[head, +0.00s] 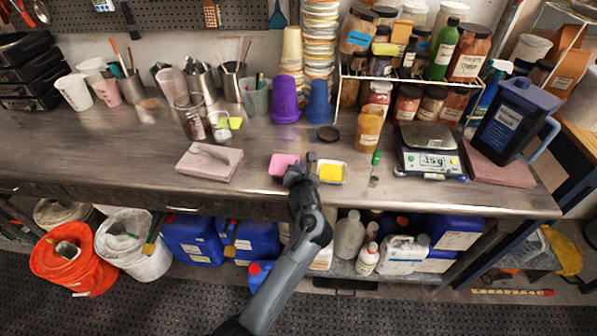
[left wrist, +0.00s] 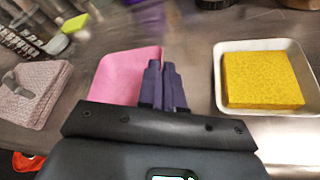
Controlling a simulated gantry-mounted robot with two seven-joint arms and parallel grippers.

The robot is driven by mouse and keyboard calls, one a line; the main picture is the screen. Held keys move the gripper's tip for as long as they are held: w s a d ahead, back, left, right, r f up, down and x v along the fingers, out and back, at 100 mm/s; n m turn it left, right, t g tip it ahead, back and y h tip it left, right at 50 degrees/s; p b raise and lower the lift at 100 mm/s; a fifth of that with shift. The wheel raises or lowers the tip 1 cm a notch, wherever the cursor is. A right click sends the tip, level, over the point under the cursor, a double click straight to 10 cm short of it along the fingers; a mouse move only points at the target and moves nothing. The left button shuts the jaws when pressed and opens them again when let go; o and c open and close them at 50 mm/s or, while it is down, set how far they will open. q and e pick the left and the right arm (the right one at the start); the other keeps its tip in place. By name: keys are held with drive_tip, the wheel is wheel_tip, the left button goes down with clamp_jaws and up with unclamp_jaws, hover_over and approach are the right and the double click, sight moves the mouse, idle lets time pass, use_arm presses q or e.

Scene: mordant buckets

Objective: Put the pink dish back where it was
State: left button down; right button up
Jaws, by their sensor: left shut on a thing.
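The pink dish (head: 283,164) is near the front of the metal bench, just left of a white dish (head: 343,179) holding a yellow block (head: 330,173). My left gripper (head: 309,162) is shut on the right edge of the pink dish. In the left wrist view, the two fingers (left wrist: 163,83) are close together at the right side of the pink dish (left wrist: 128,72), and the gripper body hides its near part. I cannot tell whether the dish touches the bench. My right gripper is not in view.
A folded pinkish cloth (head: 210,162) lies to the left. A digital scale (head: 430,150) and a blue jug (head: 510,120) stand to the right. Cups, bottles and jars line the back. Bare bench (head: 110,150) shows at the left.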

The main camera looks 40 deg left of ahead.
use_arm(q)
drive_tip(key=shift+s+f, duration=0.1)
drive_tip(key=shift+f, duration=0.5)
drive_tip(key=shift+f, duration=0.15)
drive_tip(key=c, duration=1.6)
unclamp_jaws()
